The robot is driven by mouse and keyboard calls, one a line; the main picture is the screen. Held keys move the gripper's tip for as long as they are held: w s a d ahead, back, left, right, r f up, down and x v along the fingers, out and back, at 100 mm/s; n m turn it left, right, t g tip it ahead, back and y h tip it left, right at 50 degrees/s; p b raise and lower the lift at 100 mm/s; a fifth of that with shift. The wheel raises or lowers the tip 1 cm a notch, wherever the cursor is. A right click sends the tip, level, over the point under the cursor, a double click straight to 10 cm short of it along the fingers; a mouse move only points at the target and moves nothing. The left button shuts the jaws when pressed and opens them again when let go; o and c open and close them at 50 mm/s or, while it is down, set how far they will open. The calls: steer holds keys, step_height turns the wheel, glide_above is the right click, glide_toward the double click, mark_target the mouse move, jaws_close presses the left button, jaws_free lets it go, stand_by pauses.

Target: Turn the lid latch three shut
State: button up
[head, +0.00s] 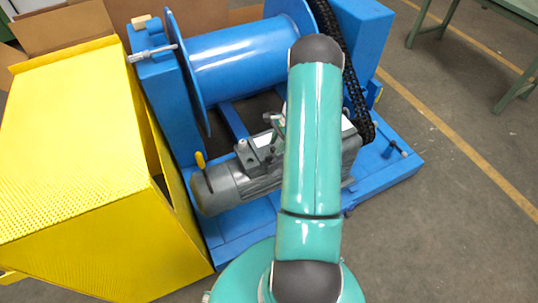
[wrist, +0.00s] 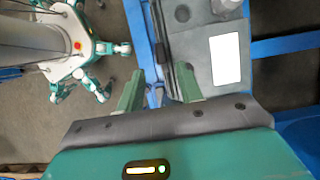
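In the wrist view my gripper (wrist: 158,90) is open, with its two green fingers apart. A small blue-grey piece (wrist: 157,96), perhaps a latch, shows between the fingers; I cannot tell whether it is latch three or which way it is turned. The fingers are beside the edge of a grey box (wrist: 195,48) with a white label (wrist: 225,58). In the head view the grey motor (head: 222,187) and its box (head: 246,156) sit on the blue frame. My teal arm hides the gripper and part of the box there.
A blue drum (head: 240,62) and black chain (head: 334,30) stand behind the motor. A yellow perforated guard (head: 75,160) stands at the left. The floor (head: 450,220) at the right is clear.

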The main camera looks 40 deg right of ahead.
mark_target(270, 156)
steer(key=x, duration=0.7)
steer(key=shift+w, duration=0.1)
steer(key=shift+r, duration=0.1)
steer(key=shift+c, duration=0.5)
jaws_close()
